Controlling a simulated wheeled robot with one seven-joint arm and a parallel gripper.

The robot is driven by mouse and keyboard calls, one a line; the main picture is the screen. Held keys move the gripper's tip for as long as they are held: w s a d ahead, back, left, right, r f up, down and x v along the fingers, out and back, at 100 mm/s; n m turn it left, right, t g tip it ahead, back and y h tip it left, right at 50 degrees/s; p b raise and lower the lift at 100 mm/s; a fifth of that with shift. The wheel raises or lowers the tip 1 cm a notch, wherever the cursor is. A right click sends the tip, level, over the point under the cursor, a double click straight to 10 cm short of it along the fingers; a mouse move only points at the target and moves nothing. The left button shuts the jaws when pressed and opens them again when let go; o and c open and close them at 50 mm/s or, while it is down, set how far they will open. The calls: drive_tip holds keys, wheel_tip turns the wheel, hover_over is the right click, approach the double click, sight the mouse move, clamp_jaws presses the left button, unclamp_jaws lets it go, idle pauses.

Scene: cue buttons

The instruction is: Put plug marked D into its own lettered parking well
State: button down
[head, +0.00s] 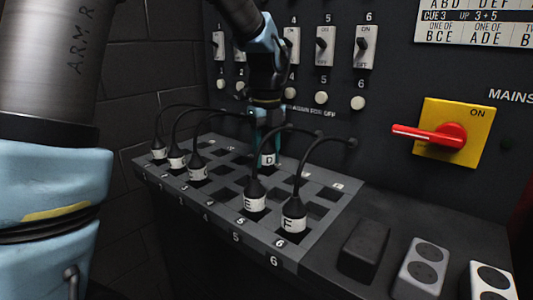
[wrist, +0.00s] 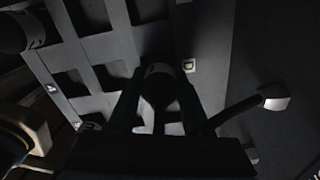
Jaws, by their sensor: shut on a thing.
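The plug marked D (head: 268,159) has a white collar with a black D and stands upright at the back row of the grey well board (head: 325,226). My gripper (head: 267,146) points down and is shut on this plug, with a finger on each side. In the wrist view the dark plug (wrist: 160,84) shows between the fingers, close to a small pale letter tag (wrist: 189,65) that looks like a D. I cannot tell whether the plug's lower end is inside a well or just above it.
Plugs E (head: 254,203) and F (head: 293,222) stand in front-row wells 5 and 6, their cables arching back to the panel. Several more plugs (head: 197,170) stand at the left. Switches (head: 325,46) line the panel behind. A red handle (head: 430,134) is at the right.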

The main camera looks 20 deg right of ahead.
drive_tip(key=shift+f, duration=0.35)
drive_tip(key=shift+c, duration=1.3)
unclamp_jaws()
wheel_tip(320, 180, up, 11)
drive_tip(key=shift+f+b, duration=0.1)
drive_tip(key=shift+b, duration=0.3)
